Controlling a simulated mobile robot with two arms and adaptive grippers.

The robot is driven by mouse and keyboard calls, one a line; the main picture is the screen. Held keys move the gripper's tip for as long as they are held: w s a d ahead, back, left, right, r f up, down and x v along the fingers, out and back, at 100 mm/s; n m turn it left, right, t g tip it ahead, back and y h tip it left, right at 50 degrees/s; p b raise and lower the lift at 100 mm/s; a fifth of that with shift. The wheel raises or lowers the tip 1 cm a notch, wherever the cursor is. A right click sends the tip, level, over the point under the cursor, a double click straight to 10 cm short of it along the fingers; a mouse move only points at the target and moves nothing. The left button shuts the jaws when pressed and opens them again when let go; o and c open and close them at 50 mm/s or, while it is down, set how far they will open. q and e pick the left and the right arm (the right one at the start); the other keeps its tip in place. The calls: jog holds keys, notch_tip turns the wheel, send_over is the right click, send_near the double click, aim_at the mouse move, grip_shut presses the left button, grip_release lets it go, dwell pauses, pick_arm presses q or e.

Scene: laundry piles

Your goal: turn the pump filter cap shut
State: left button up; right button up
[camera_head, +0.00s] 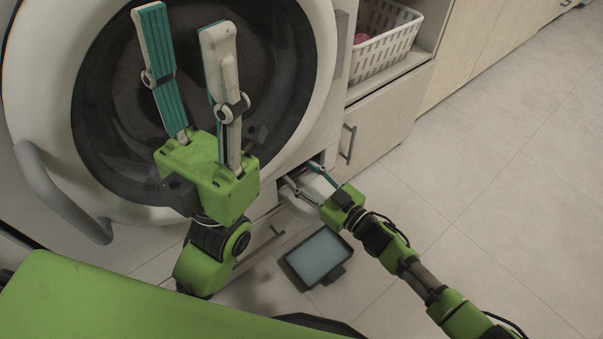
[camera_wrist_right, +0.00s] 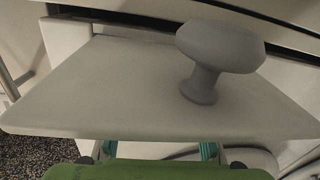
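The washer's low service opening shows at its bottom right in the head view. My right gripper (camera_head: 299,174) is there, fingers apart on either side of a pale flap (camera_head: 318,187). In the right wrist view the flap (camera_wrist_right: 100,85) spans the picture and hides most of the fingers. A grey knob (camera_wrist_right: 220,48) on a short stem stands over the flap, apart from the visible finger parts. I cannot tell whether this knob is the pump filter cap. My left gripper (camera_head: 184,25) is open and empty, raised in front of the washer door.
The round dark washer door (camera_head: 110,120) fills the upper left. A dark-rimmed shallow tray (camera_head: 346,272) lies on the floor below the opening. A white basket (camera_head: 385,45) sits on a shelf at the upper right. The tiled floor at right is clear.

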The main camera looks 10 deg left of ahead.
jog(key=c, duration=0.5)
jog(key=shift+o, duration=0.2)
jog(key=n+p, duration=0.1)
jog(key=n, duration=0.2)
jog(key=shift+r+p, duration=0.1)
jog(key=shift+p, duration=0.2)
jog(key=shift+n+h+p, duration=0.3)
jog(key=shift+n+p, duration=0.1)
jog(key=shift+n, duration=1.4)
jog(key=shift+w, duration=0.1)
jog(key=shift+d, duration=0.1)
jog(key=o, duration=1.1)
jog(key=shift+c, duration=0.2)
